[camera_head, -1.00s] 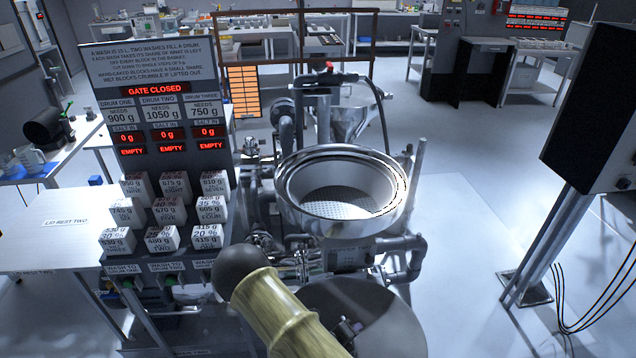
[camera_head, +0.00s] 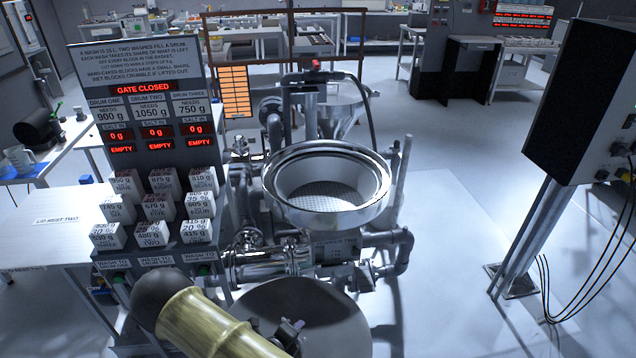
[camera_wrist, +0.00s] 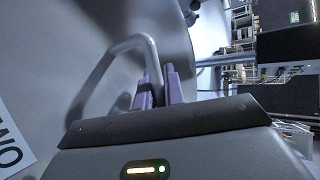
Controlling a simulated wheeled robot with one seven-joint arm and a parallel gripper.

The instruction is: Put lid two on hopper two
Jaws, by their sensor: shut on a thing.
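Hopper two (camera_head: 283,205) is a round metal bowl with a wide bright rim, open at the top, with a perforated floor inside. Lid two (camera_head: 325,308) is a grey round disc at the bottom of the head view, in front of and below hopper two in the picture and apart from its rim. My gripper (camera_head: 290,330) is shut on the lid's handle near the disc's middle, partly hidden by my arm. In the wrist view, the purple fingers (camera_wrist: 160,88) close on the bent bar handle (camera_wrist: 118,50), with the pale lid surface (camera_wrist: 75,40) behind it.
A sign board (camera_head: 150,65) with several white salt blocks (camera_head: 155,207) stands left of the hopper. A table labelled lid rest two (camera_head: 50,240) is at the far left. Pipes (camera_head: 400,245) surround the hopper. A black cabinet on posts (camera_head: 575,95) stands right. Floor between is clear.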

